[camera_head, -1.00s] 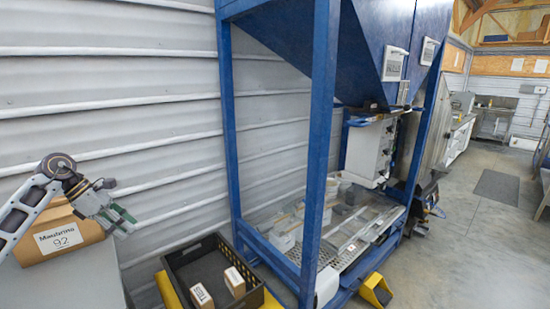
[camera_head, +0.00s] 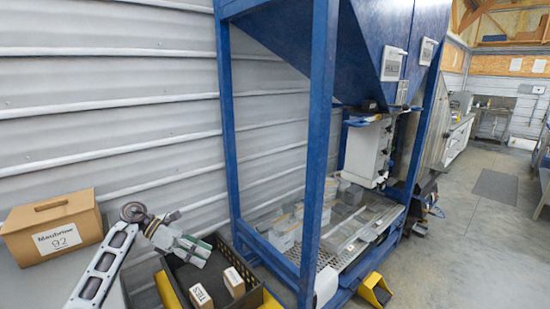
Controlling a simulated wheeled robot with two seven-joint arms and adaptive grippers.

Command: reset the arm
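My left arm comes in from the lower left of the head view. Its gripper (camera_head: 197,251) hangs over the back left part of the black crate, with the fingers pointing right. The gripper is small and blurred here, so I cannot tell whether it is open or shut. No object shows in it. My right arm and gripper do not show.
A cardboard box marked 92 (camera_head: 40,222) stands on a grey surface at left. The black crate (camera_head: 262,296) holds small cartons (camera_head: 233,283). The blue hopper frame (camera_head: 317,150) rises just right of it. Grey floor (camera_head: 460,250) is open at right.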

